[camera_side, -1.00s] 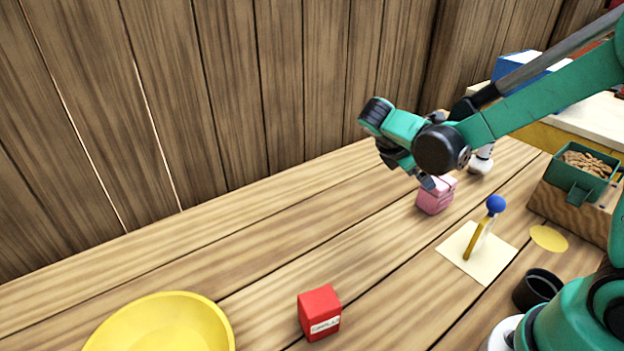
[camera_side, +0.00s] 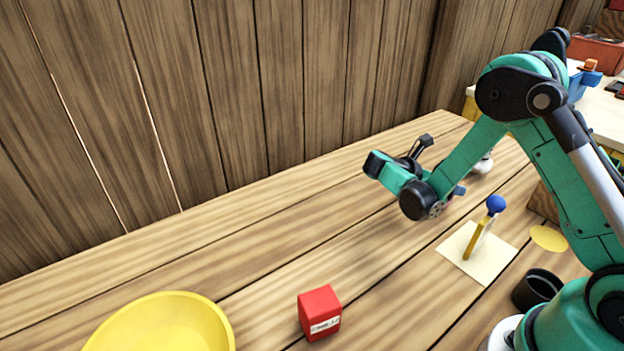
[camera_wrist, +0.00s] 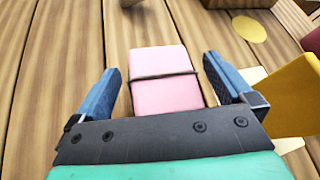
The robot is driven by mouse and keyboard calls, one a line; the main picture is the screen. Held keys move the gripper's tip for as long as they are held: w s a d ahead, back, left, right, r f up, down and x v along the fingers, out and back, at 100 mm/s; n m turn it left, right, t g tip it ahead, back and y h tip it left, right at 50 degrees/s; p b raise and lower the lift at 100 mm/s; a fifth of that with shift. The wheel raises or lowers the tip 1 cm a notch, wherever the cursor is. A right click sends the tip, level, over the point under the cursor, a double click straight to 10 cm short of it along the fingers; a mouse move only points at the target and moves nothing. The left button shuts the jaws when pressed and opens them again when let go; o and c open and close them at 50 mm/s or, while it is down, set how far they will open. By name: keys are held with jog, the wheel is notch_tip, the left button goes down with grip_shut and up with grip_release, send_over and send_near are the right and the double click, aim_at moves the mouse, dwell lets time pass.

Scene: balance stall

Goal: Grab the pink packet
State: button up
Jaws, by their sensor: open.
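The pink packet (camera_wrist: 164,78) shows in the wrist view, with a dark band across it. It lies between the two blue fingers of my gripper (camera_wrist: 168,88). There are gaps between the packet and both fingers, and the gripper is open. The packet's near end is hidden behind the gripper's dark front plate. In the side view my gripper (camera_side: 440,188) is low over the table, and my arm hides the packet.
A red box (camera_side: 320,312) and a yellow bowl (camera_side: 160,325) stand at the front left. A yellow pointer with a blue ball (camera_side: 496,204) stands on a cream sheet (camera_side: 480,268) to the right. A dark cup (camera_side: 538,287) is near my base. The table's middle is clear.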

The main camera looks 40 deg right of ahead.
jog(key=c, duration=1.4)
